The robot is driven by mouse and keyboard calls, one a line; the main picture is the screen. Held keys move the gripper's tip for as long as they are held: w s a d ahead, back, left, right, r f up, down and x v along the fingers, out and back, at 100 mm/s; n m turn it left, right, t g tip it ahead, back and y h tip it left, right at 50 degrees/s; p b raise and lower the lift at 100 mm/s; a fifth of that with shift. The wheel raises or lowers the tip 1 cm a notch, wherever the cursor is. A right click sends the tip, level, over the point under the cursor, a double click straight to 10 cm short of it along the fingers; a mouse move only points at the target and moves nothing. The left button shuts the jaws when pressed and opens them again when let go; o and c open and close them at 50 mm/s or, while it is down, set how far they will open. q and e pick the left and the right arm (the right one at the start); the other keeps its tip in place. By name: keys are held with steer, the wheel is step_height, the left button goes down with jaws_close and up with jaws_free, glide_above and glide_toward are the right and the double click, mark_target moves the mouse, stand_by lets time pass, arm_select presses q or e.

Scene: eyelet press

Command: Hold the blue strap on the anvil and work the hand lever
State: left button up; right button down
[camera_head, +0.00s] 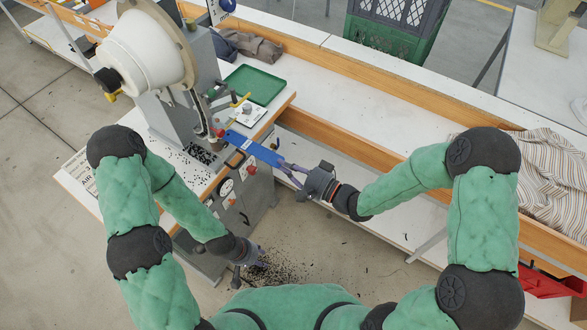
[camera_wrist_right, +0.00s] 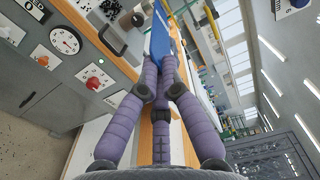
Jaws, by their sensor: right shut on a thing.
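The blue strap (camera_head: 258,150) runs from beside the press head (camera_head: 205,120) out over the front edge of the press table. My right gripper (camera_head: 287,168) is shut on its near end. In the right wrist view the purple fingers close on the blue strap (camera_wrist_right: 160,42), which extends away from me. The strap's far end is by the foot of the press; the anvil is not clear, so I cannot tell whether the strap rests on it. A yellow-tipped rod (camera_head: 241,100) is beside the press; I cannot tell if it is the hand lever. My left gripper (camera_head: 250,266) hangs low, away from the press, its fingers unclear.
A green tray (camera_head: 256,84) and a small white plate (camera_head: 244,114) lie behind the strap. A gauge (camera_wrist_right: 65,40) and red knobs (camera_wrist_right: 93,83) are on the cabinet front. Black bits litter the table and floor. A striped cloth (camera_head: 550,175) lies at right.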

mark_target(263, 153)
arm_select(q)
steer(key=shift+f, duration=0.15)
arm_select(e)
steer(key=shift+x, duration=3.7)
steer(key=shift+w+a, duration=0.1)
steer(key=shift+a, duration=0.05)
steer(key=shift+f, duration=0.2)
arm_select(q)
jaws_close()
stand_by(0.4)
